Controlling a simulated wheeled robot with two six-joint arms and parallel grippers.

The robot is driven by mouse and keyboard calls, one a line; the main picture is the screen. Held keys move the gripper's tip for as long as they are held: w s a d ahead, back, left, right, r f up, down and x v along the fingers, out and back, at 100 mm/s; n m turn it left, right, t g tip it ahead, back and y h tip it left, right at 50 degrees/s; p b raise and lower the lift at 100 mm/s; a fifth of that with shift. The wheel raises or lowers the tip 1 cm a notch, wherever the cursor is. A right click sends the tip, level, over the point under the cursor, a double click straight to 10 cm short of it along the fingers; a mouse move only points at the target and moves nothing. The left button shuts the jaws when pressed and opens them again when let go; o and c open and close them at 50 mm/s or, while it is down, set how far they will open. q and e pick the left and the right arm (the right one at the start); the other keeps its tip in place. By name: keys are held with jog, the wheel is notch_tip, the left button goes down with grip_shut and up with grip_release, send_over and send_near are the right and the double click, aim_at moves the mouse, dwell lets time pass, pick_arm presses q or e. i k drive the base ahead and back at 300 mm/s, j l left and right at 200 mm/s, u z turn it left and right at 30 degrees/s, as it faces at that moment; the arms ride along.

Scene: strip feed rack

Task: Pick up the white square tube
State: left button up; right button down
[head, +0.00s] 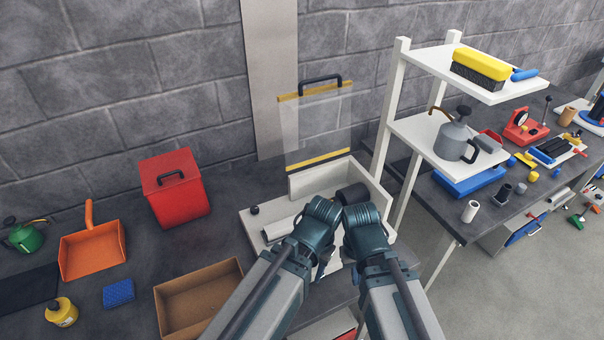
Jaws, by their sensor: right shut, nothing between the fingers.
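A pale, long bar that looks like the white square tube (278,230) lies in the white feed rack (318,180) on the dark bench. Its right end is hidden behind my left arm. My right gripper (363,218) is over the right part of the rack, right of the tube and apart from it, shut and empty. My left gripper (320,214) is beside it, just right of the tube's visible part. Its fingers are hidden by the wrist, so I cannot tell its opening or whether it touches the tube.
A clear panel with a black handle (320,80) stands behind the rack. A cardboard box (200,298), red bin (174,190) and orange dustpan (92,252) are to the left. A white shelf post (390,110) rises close on the right. A short white cylinder (470,211) stands on the right bench.

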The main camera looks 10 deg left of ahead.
aim_at(273, 232)
jog(key=k+j+z, duration=0.2)
jog(key=z, duration=0.15)
jog(key=k+j+z, duration=0.15)
jog(key=k+z, duration=0.2)
jog(key=k+j+z, duration=0.1)
jog(key=k+z, duration=0.25)
jog(key=i, duration=0.1)
